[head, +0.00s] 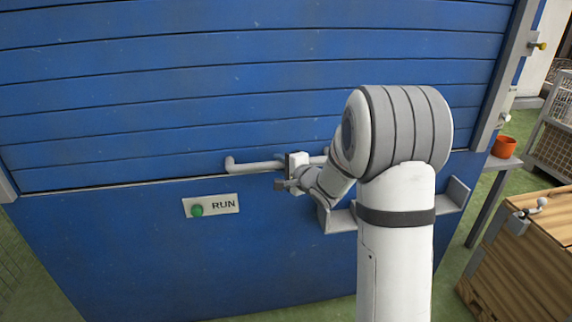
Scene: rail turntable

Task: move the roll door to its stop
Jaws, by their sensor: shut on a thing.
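The roll door (250,85) is a blue slatted panel across the upper part of the head view. Its lower edge lies along the top of a plain blue panel (110,240). A pale horizontal bar handle (245,168) is fixed near the door's lower edge. My gripper (286,177) is at the middle of this handle and is shut on it. The gripper's body and my arm hide the right part of the handle. The fingertips are small here and partly hidden.
A white RUN plate (225,204) with a green button (196,210) is on the lower panel. A grey shelf (452,197) juts out behind my arm. At the right are an orange pot (504,147) on a side table, a wooden crate (530,265) and a wire cage (555,125).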

